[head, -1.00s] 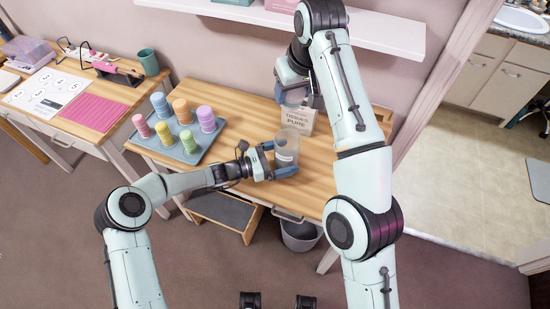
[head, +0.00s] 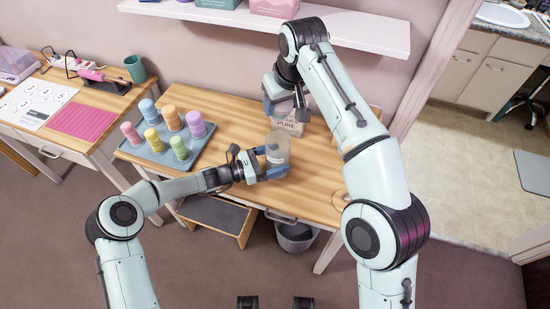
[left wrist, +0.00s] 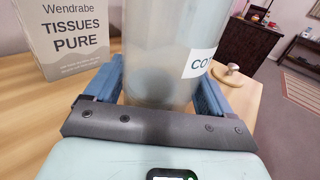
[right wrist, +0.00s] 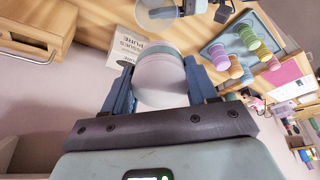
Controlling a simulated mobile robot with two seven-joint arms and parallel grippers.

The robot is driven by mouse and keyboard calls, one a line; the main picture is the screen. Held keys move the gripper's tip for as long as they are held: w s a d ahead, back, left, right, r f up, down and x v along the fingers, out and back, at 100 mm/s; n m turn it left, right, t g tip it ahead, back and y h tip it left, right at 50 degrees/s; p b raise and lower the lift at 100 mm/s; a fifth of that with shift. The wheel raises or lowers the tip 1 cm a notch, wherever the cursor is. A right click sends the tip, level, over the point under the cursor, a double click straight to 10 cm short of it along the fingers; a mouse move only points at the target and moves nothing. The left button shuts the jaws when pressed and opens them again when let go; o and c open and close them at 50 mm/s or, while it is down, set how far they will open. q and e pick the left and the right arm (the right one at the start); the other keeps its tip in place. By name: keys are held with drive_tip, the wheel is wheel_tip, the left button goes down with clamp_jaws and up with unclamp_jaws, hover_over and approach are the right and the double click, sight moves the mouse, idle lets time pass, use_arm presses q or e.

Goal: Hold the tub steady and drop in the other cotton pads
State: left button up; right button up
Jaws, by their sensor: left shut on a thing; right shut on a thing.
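The clear tub (head: 278,155) stands upright on the wooden dresser top. My left gripper (head: 268,162) is shut around its sides. In the left wrist view, the tub (left wrist: 165,60) sits between the fingers, with part of a "CO…" label showing. My right gripper (head: 285,108) is beyond and above the tub, in front of the tissue box. In the right wrist view it is shut on a pale round stack (right wrist: 162,82) with a grey-green band, seemingly the cotton pads. There, the tub's open mouth (right wrist: 158,12) shows past the stack, apart from it.
The tissue box (head: 287,127) stands just behind the tub. A blue-grey tray (head: 158,155) with several coloured spools is to the left. A shelf (head: 350,30) hangs above the back of the dresser top.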

wheel_tip(320, 180, down, 10)
idle(1.1)
drive_tip(key=o, duration=1.1)
drive_tip(key=v, duration=1.2)
